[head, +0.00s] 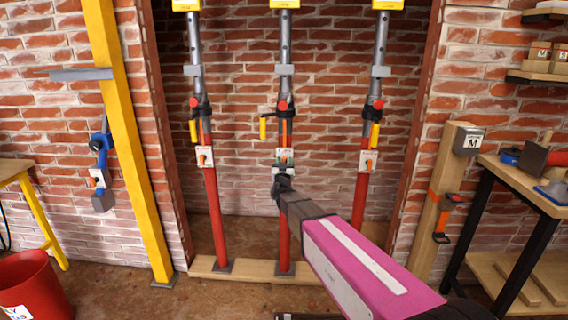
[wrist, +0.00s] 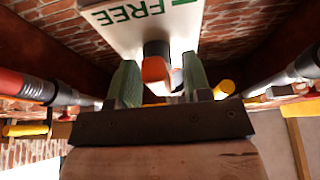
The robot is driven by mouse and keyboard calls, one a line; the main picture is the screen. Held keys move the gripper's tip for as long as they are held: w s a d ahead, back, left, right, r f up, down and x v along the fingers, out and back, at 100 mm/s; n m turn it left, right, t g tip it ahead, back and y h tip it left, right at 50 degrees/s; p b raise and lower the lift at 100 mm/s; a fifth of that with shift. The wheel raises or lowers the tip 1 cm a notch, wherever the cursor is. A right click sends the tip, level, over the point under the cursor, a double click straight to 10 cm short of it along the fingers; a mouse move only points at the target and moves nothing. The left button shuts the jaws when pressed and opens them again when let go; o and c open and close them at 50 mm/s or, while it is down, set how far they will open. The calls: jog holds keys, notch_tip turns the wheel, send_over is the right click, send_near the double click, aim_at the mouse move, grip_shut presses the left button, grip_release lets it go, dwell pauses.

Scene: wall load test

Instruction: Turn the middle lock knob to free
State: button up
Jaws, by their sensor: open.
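Three red and grey props stand in a row in the wall opening. The middle prop (head: 284,222) carries a white lock plate, marked FREE in green in the wrist view (wrist: 112,22). The middle lock knob (wrist: 156,70) is orange on a dark hub and sits in front of that plate. My gripper (wrist: 158,82) is open, with one green finger on each side of the knob; I cannot tell whether either finger touches it. In the head view my gripper (head: 283,170) covers most of the plate and hides the knob. Which mark the knob points to is not clear.
The left prop (head: 216,225) and right prop (head: 360,205) have their own plates with orange knobs. A yellow handle (head: 263,128) hangs on the middle prop above my gripper. A yellow post (head: 130,150) stands left, a workbench (head: 530,190) right.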

jog(key=shift+c, duration=0.3)
jog(key=c, duration=0.7)
jog(key=shift+m, duration=0.4)
jog(key=m+h, duration=0.2)
jog(key=m, duration=0.1)
jog(key=m+h, duration=0.1)
jog(key=m, duration=0.2)
jog(key=shift+g+h, duration=0.3)
jog(key=shift+h, duration=0.1)
jog(key=m+g+h, duration=0.1)
jog(key=m, duration=0.2)
jog(key=m+g+h, duration=0.1)
jog(key=m, duration=0.2)
jog(key=shift+d, duration=0.2)
jog(key=m+g, duration=0.1)
jog(key=m, duration=0.1)
jog(key=m+h, duration=0.1)
jog(key=m, duration=0.2)
jog(key=shift+f+m+g, duration=0.1)
jog(key=shift+m+g, duration=0.2)
jog(key=shift+g, duration=0.1)
jog(key=shift+d+f+m+g, duration=0.15)
jog(key=shift+m+g, duration=0.65)
jog(key=shift+m, duration=1.2)
